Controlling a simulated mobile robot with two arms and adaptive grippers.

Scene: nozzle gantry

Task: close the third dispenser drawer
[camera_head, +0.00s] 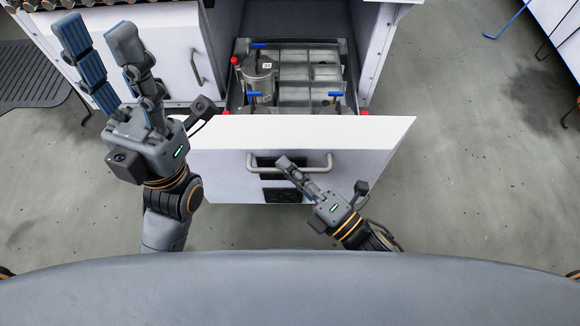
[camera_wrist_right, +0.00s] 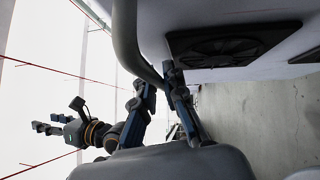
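A white drawer (camera_head: 300,130) is pulled out of the cabinet at the centre of the head view. Its grey bar handle (camera_head: 318,169) is on the front face, and the handle also shows in the right wrist view (camera_wrist_right: 126,38). My right gripper (camera_head: 286,164) is at the left part of this handle. In the right wrist view its fingertips (camera_wrist_right: 160,80) are close together with the bar's end between them. My left gripper (camera_head: 97,38) is raised at the left, its fingers spread and empty, left of the drawer. The exact finger contact is partly hidden.
Inside the drawer are a metal canister (camera_head: 258,78) and a grey divided tray (camera_head: 309,65) with blue and red parts. A closed white drawer front (camera_head: 165,60) with a handle is at the left. Grey floor (camera_head: 465,180) is clear at the right.

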